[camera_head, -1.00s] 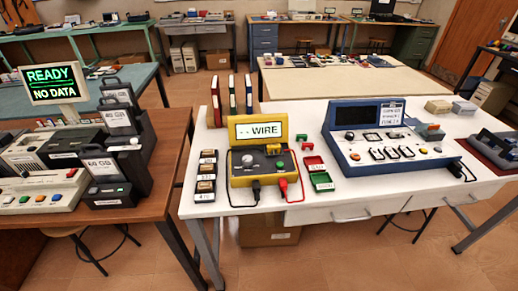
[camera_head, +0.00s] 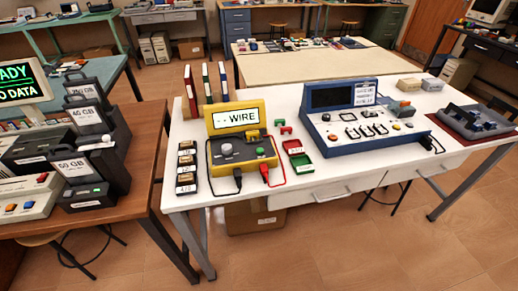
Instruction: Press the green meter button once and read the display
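The yellow meter (camera_head: 236,104) stands on the white table, left of its middle. Neither of my grippers is in view, and nothing covers the meter.
A blue console (camera_head: 362,128) stands right of the meter. Small green and red trays (camera_head: 301,163) lie between them. Small labelled blocks (camera_head: 186,166) are in a column left of the meter, and upright binders (camera_head: 207,82) stand behind. The white table's front (camera_head: 230,193) is clear.

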